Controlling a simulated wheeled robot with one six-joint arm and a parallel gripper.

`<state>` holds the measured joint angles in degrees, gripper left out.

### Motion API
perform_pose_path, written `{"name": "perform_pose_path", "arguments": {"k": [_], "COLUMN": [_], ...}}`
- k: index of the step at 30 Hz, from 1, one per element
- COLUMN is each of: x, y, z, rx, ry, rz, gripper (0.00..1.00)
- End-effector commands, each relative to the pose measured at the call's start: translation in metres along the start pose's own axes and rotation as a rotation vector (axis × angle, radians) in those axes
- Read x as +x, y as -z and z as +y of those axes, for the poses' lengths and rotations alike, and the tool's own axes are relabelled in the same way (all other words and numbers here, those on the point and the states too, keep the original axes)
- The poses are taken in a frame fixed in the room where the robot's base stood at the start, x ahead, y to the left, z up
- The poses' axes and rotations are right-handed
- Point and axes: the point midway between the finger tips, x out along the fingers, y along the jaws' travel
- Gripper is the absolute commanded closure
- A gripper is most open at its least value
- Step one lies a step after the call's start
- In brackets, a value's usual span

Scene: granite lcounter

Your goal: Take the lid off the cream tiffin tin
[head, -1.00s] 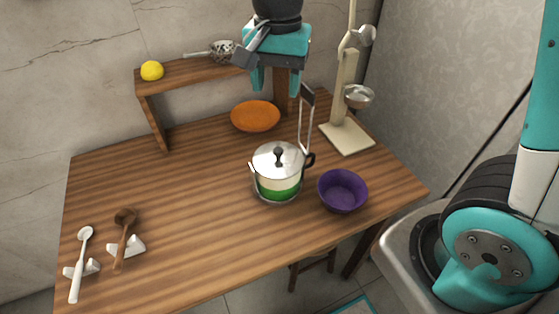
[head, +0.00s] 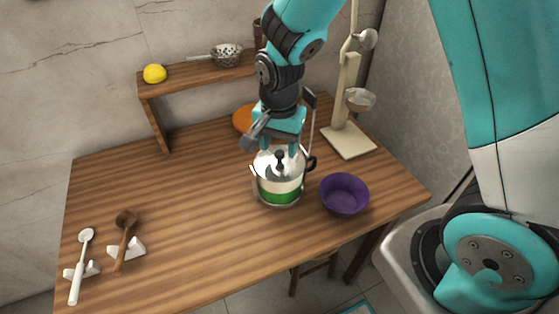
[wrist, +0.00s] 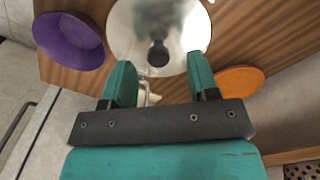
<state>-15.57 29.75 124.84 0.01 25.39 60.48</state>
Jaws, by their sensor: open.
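The tiffin tin (head: 279,190) stands on the wooden table, cream above a green lower band, with dark side handles. Its shiny metal lid (head: 264,165) is on top, with a dark knob (head: 280,157) in the middle. The lid (wrist: 130,25) and knob (wrist: 158,54) also show in the wrist view. My gripper (head: 280,150) is open and empty, pointing down just above and behind the knob. In the wrist view my gripper's fingers (wrist: 160,72) are apart, with the knob a little beyond the tips, between their lines. The lid's back part is hidden by my gripper in the head view.
A purple bowl (head: 344,194) stands close to the tin's right. An orange plate (head: 243,121) lies behind it, partly hidden by my arm. A cream stand (head: 348,140) rises at the back right. A shelf (head: 196,76) holds a lemon and strainer. The table's left middle is clear.

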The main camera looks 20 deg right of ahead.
Motion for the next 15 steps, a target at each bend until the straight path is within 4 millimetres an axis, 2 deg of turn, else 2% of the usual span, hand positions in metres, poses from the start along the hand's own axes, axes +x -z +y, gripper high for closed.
{"name": "perform_pose_path", "arguments": {"k": [3, 6, 14, 15], "x": [0.020, 0.029, 0.031, 0.031], "y": [-0.001, -0.001, -0.001, -0.001], "z": [0.003, 0.002, 0.002, 0.002], "rx": [0.000, 0.000, 0.000, 0.000], "ry": [-0.004, -0.002, 0.000, 0.000], "rz": [-0.003, -0.001, 0.000, 0.000], "gripper": [0.46, 0.46, 0.46, 0.55]}}
